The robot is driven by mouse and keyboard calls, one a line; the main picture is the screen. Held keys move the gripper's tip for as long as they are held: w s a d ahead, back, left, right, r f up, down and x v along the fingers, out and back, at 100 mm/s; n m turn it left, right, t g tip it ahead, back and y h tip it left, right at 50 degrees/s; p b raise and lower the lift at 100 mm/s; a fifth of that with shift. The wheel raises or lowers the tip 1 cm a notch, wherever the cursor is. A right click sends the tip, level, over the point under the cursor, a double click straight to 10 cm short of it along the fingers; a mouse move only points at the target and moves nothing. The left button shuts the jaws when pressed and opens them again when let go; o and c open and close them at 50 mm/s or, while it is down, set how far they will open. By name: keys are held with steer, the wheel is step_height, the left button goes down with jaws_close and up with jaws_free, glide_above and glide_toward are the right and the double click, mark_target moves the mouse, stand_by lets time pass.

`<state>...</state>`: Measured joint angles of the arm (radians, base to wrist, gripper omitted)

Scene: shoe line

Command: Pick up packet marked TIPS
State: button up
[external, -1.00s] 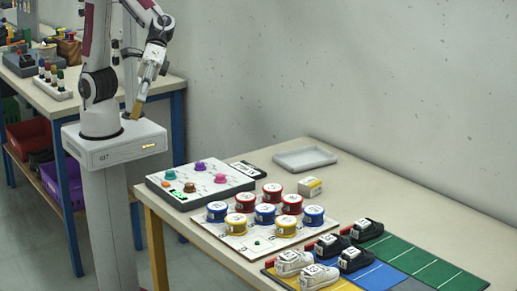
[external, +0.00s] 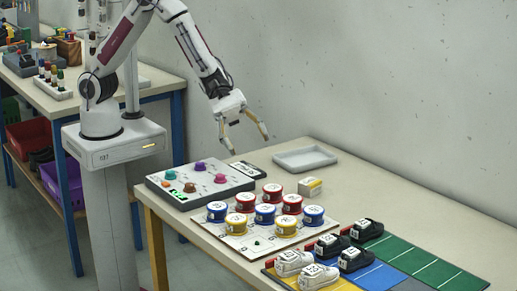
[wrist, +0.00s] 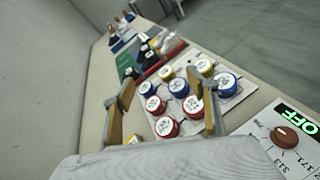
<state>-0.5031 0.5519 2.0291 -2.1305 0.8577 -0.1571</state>
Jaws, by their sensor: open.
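A small yellow and white packet (external: 310,187) lies on the table behind the round tins and in front of the grey tray. Its marking is too small to read, so I cannot tell whether it says TIPS. My gripper (external: 247,144) is open and empty, pointing down in the air above the back left of the table, up and left of the packet. In the wrist view my gripper (wrist: 167,94) shows two spread fingers with tins beyond them. A bit of yellow shows low near the left finger there, and I cannot tell if it is the packet.
Several red, blue and yellow tins (external: 265,214) stand on a white board. A control panel (external: 202,183) with coloured knobs lies to their left. An empty grey tray (external: 305,159) is at the back. Several shoes (external: 319,276) stand on coloured mats at the right front.

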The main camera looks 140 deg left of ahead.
steer(key=a+f+n+y, duration=0.3)
steer(key=a+f+n, duration=0.25)
steer(key=a, duration=0.35)
steer(key=n+y, duration=0.3)
steer(key=n, duration=0.1)
glide_toward(309, 181)
steer(key=x, duration=0.3)
steer(key=shift+w+a, duration=0.2)
steer(key=shift+w, duration=0.05)
steer(key=shift+w+f, duration=0.1)
steer(key=shift+w, duration=0.05)
steer(key=shift+x, duration=1.15)
steer(key=shift+f, duration=0.1)
steer(key=shift+x, duration=2.6)
steer(key=c, duration=1.3)
